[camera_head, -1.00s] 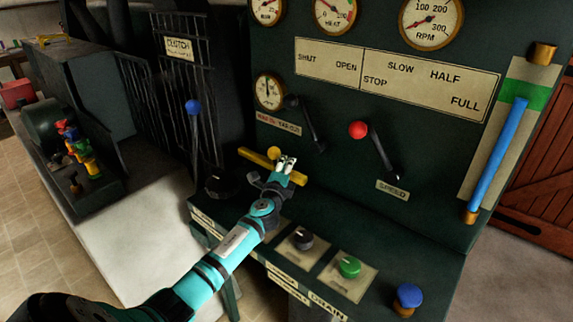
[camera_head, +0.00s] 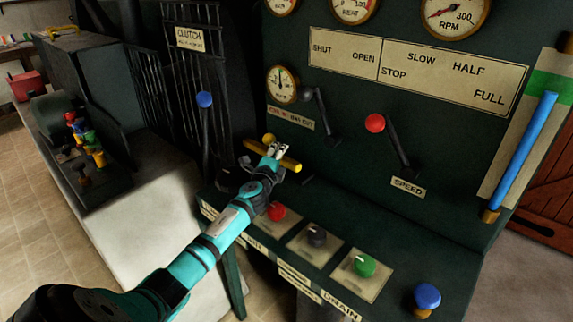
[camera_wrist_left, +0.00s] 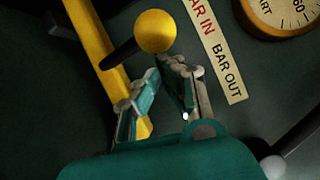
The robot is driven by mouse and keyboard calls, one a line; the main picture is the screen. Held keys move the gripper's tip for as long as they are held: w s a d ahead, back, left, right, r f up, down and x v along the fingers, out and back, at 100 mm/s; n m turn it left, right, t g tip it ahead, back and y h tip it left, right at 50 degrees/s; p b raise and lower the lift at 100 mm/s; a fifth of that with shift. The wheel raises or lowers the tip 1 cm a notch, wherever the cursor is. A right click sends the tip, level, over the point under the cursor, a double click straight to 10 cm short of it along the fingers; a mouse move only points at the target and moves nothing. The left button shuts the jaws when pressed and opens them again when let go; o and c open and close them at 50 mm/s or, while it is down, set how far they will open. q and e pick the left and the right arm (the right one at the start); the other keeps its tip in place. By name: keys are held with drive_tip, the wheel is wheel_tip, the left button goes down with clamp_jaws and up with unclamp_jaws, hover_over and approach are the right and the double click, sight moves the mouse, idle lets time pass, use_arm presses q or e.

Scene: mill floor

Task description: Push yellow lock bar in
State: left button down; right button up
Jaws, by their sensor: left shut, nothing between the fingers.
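The yellow lock bar (camera_head: 288,163) lies slantwise in front of the dark green panel, with a yellow ball knob (camera_head: 268,139) on it. In the left wrist view the bar (camera_wrist_left: 97,50) runs from the upper left down behind the fingers, and the knob (camera_wrist_left: 155,31) sits on a black stem. My left gripper (camera_head: 279,149) is shut and empty, close beside the knob on its right. In the wrist view its fingertips (camera_wrist_left: 161,85) are just below the knob; contact is unclear. My right gripper is out of view.
The bar in / bar out label (camera_head: 290,118) is above the bar. A blue-knobbed clutch lever (camera_head: 204,100) stands left, a red-knobbed speed lever (camera_head: 375,123) right. Red (camera_head: 276,211), black (camera_head: 317,236) and green (camera_head: 365,265) controls sit on the ledge below.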

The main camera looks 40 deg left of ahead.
use_arm(q)
drive_tip(key=v, duration=1.1)
drive_tip(key=shift+s+d+r, duration=0.1)
drive_tip(key=shift+s, duration=0.15)
